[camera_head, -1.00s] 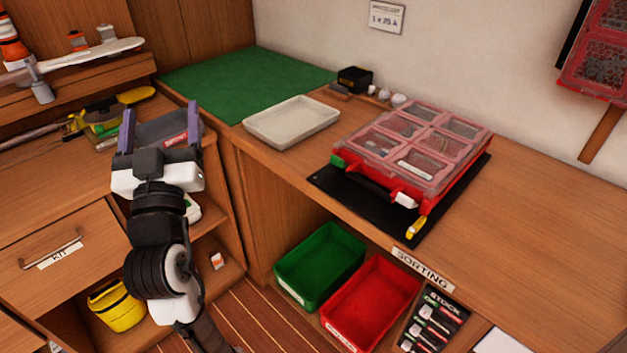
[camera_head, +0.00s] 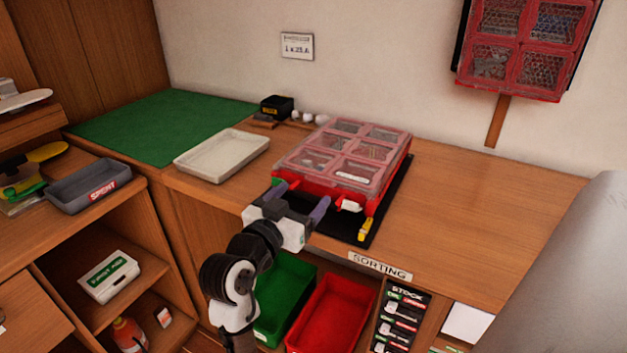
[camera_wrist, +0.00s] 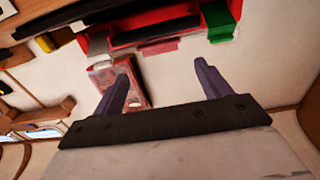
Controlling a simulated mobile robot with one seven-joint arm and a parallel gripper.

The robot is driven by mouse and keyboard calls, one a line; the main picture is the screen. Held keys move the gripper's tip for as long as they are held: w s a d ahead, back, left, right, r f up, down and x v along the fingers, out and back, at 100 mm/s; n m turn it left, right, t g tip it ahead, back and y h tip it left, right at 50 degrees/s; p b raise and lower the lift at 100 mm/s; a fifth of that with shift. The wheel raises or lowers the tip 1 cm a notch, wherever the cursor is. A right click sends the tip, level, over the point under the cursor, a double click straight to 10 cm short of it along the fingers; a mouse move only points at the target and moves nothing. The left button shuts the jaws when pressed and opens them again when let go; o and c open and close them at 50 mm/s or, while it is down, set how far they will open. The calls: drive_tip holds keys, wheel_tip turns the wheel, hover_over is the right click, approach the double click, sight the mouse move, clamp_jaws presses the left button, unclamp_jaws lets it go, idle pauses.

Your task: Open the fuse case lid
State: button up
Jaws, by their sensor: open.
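The fuse case (camera_head: 345,160) is a red box with a clear lid (camera_head: 352,147) divided into several windows. It lies on a black mat (camera_head: 392,199) on the wooden counter, and its lid looks shut. A white latch (camera_head: 350,205) sits at the front right corner. My gripper (camera_head: 300,194) is open and empty, just in front of the case's front edge, with its fingers pointing at it. My gripper hides part of the case's front. In the wrist view, my spread fingers (camera_wrist: 165,80) show below the red case front (camera_wrist: 150,32), with a green part (camera_wrist: 220,20) at its right.
A pale tray (camera_head: 222,155) stands left of the case. A yellow item (camera_head: 365,229) lies at the mat's front corner. A green bin (camera_head: 285,295) and a red bin (camera_head: 333,312) sit below the counter. The counter's right side is clear.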

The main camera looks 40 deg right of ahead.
sight(319, 177)
drive_tip(key=p+x, duration=0.1)
drive_tip(key=x, duration=0.5)
drive_tip(key=shift+w+d, duration=0.1)
drive_tip(key=shift+c, duration=0.2)
